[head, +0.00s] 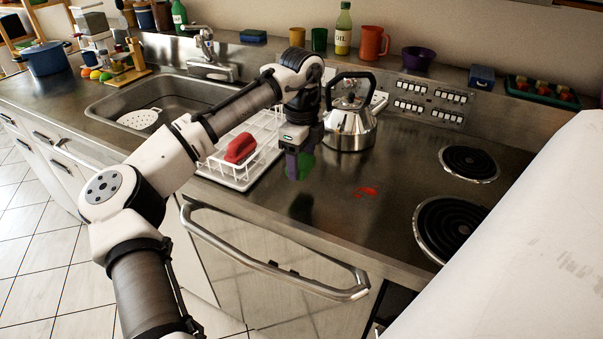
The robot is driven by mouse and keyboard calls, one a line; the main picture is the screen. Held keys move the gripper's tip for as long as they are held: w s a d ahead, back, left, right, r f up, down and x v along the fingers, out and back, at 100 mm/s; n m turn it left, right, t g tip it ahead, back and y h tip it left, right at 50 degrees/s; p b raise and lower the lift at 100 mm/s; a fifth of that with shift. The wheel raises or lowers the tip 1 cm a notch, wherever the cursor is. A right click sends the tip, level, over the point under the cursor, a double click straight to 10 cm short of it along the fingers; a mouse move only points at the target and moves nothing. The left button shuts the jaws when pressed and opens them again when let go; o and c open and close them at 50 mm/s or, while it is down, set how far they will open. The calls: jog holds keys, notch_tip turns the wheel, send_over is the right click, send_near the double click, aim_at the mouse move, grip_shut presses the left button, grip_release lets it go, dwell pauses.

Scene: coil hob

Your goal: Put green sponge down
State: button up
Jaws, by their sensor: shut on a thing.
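The green sponge (306,163) is at the end of my gripper (299,167), partly hidden by a finger. My gripper points down and is shut on the sponge, over the metal counter between the white dish rack and the hob. I cannot tell for sure whether the sponge touches the counter. A red smear (367,190) lies on the counter (330,210) to the right of the sponge.
A white dish rack (225,183) with a red object (240,148) stands left of my gripper. A steel kettle (350,128) stands close behind on the right. Coil burners (469,164) lie further right. The sink (170,92) is at left. Counter around the red smear is clear.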

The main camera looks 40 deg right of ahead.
aim_at(301, 188)
jog(key=shift+f+p, duration=0.35)
jog(key=shift+f, duration=2.15)
jog(key=o, duration=0.9)
jog(key=shift+f, duration=0.1)
jog(key=shift+o, duration=0.2)
notch_tip(301, 188, up, 12)
jog(key=shift+r+b, duration=0.15)
jog(key=shift+b, duration=0.65)
